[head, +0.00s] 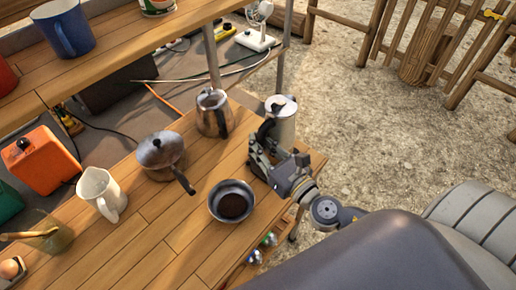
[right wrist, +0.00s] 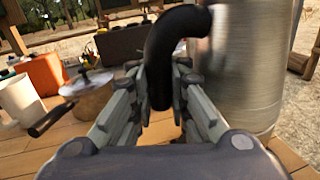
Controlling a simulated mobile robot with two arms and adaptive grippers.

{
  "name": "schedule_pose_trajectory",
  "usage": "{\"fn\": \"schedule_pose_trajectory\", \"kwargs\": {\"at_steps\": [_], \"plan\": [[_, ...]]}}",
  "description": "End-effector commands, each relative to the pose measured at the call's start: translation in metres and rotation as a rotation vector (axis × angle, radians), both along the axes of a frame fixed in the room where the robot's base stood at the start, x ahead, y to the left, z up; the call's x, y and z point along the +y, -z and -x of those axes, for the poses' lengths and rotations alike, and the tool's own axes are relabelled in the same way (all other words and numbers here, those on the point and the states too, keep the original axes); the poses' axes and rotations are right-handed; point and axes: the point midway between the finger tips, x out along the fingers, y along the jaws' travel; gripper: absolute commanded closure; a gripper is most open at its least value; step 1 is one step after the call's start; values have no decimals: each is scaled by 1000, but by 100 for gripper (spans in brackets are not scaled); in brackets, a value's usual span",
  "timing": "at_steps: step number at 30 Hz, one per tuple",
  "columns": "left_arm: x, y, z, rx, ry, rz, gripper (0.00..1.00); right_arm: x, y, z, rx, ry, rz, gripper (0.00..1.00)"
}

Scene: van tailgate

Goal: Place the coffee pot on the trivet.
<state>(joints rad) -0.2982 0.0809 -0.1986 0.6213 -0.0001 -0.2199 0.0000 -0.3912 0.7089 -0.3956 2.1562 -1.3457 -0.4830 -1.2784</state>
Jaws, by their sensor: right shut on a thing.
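The coffee pot (head: 284,125) is a tall silver cylinder with a lid and a black handle, at the right edge of the wooden counter in the head view. My right gripper (head: 262,150) is shut on its black handle. In the right wrist view the handle (right wrist: 167,65) stands between the fingers and the pot's body (right wrist: 247,70) fills the right side. The pot looks upright; I cannot tell whether its base touches the counter. I cannot make out the trivet. My left gripper is not in view.
On the counter (head: 180,240) stand an open steel jug (head: 207,120), a lidded pan (head: 160,165), a bowl with dark contents (head: 232,187) and a white pitcher (head: 98,185). A shelf (head: 115,40) with a blue mug (head: 66,30) is at upper left. Bare boards lie between pan and bowl.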

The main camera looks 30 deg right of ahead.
Motion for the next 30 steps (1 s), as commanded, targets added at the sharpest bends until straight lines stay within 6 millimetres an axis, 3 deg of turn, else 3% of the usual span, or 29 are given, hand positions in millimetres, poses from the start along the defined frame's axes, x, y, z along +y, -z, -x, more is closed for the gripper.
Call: {"fn": "schedule_pose_trajectory", "kwargs": {"at_steps": [9,30], "plan": [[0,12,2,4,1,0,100,-1,33,-2,-4,1,3,100],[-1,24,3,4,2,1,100,-1,51,0,8,1,-4,100]]}}
